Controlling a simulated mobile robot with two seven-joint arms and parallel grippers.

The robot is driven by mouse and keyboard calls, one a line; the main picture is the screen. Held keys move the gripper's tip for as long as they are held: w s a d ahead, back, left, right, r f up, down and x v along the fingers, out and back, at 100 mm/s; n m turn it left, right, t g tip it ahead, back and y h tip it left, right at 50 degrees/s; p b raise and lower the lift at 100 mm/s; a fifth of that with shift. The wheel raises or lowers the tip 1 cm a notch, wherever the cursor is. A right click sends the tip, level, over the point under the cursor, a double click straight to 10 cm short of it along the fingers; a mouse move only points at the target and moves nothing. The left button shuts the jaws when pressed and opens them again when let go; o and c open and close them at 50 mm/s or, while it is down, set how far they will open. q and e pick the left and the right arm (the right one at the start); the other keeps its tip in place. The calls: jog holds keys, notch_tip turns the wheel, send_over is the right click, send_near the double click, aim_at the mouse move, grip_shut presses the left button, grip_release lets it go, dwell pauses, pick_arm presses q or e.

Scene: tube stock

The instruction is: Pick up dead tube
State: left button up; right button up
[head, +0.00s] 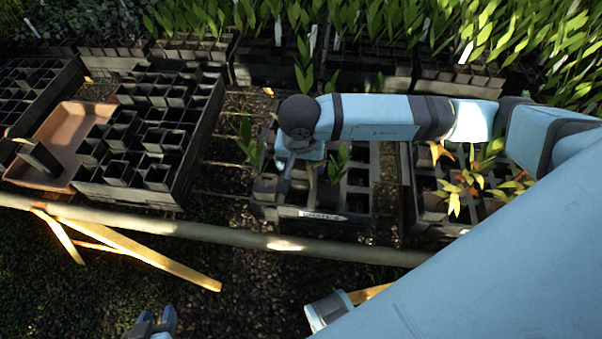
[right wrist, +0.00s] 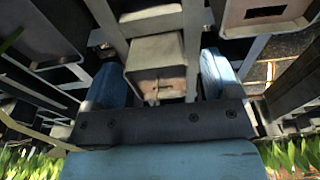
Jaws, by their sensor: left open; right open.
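My right gripper (head: 298,176) points down into the middle tray (head: 330,214), whose front bears a white label. It is open. In the right wrist view its two blue fingers (right wrist: 164,82) stand on either side of a square grey tube (right wrist: 157,52) with brownish soil and a small stub, no green leaf seen. I cannot tell whether the fingers touch it. The arm hides part of the tray in the head view. Green seedlings (head: 337,163) stand in the same tray close to the gripper. My left gripper (head: 155,323) is open and empty at the bottom edge.
A tray of empty black tubes (head: 150,130) and a terracotta-coloured tray (head: 65,130) stand at left. A tray at right holds yellow and orange-leaved plants (head: 455,190). A pale rail (head: 230,235) crosses in front. Dense green seedlings line the back.

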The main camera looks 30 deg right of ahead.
jog(key=c, duration=1.4)
jog(key=shift+o, duration=0.2)
jog(key=shift+r, duration=0.1)
